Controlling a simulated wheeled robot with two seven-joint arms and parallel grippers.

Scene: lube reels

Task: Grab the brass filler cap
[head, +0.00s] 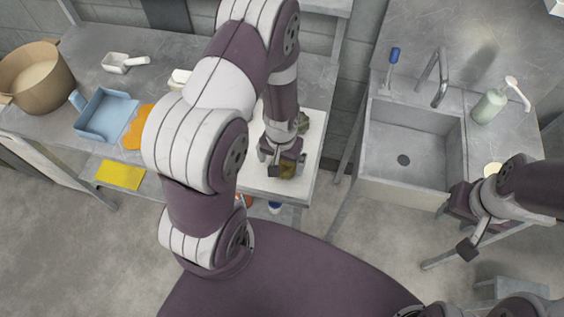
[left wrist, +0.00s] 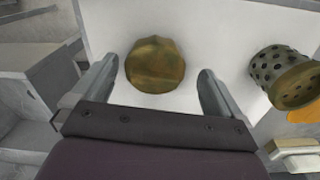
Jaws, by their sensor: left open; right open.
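The brass filler cap (left wrist: 155,65) lies on a white board (left wrist: 215,35) in the left wrist view, round with a faceted edge. The left gripper is open. In the left wrist view its two fingers (left wrist: 158,76) stand on either side of the cap, with gaps between them and it. My right gripper (head: 464,226) is open and empty, in front of the sink at the right.
A perforated metal strainer with a brass-coloured end (left wrist: 285,75) lies on the board near the cap. A blue dustpan-like tray (head: 105,115), a scoop (head: 122,62) and a tan pot (head: 35,75) are on the left bench. The sink (head: 408,135) is to the right.

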